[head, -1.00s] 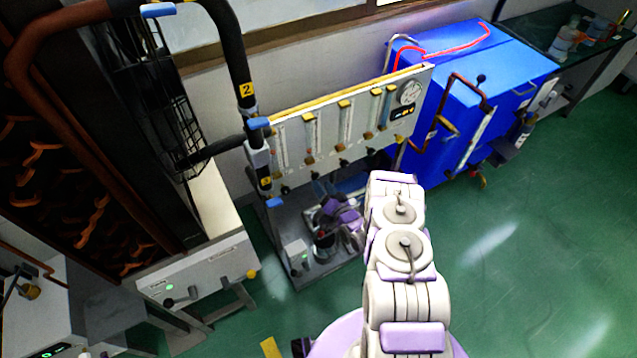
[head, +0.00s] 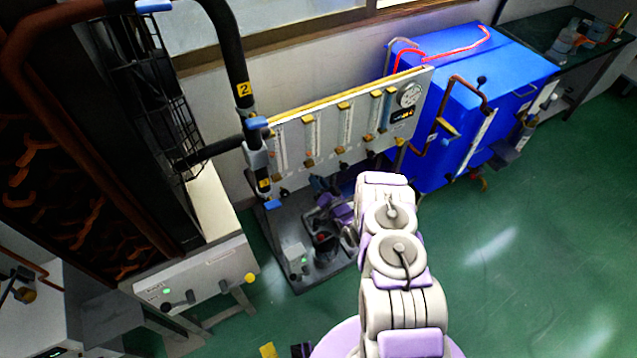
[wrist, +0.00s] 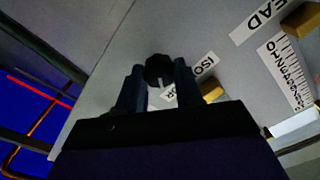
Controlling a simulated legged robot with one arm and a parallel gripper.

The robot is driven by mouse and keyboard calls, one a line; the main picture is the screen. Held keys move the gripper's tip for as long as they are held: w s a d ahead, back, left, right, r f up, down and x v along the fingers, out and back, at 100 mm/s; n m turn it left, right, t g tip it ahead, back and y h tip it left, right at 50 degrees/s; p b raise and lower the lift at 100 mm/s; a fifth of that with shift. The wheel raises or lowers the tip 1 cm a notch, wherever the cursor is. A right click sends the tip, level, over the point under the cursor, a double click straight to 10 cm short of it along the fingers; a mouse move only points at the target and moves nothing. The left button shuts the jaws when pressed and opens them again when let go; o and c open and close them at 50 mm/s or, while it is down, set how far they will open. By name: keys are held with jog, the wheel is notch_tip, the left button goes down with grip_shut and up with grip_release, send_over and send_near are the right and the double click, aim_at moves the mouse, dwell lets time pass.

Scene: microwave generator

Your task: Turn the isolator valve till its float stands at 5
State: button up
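A white number scale (wrist: 288,72) starting at 0 stands at the right, next to a label ending in "EAD". The isolator's float cannot be made out. In the head view my arm hides the gripper.
The flowmeter panel (head: 325,135) carries several tubes with yellow blocks and a round gauge (head: 409,95). A blue cabinet (head: 470,85) with brown pipes stands to its right. A dark cart base (head: 305,272) is below the panel. Green floor is free at right.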

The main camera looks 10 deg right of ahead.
jog(key=c, duration=0.4)
jog(key=shift+n+p, duration=0.3)
jog(key=shift+p, duration=0.25)
jog(key=shift+s+n+p, duration=0.1)
jog(key=shift+n+p, duration=2.65)
jog(key=shift+n, duration=0.65)
jog(key=shift+f, duration=0.1)
jog(key=o, duration=1)
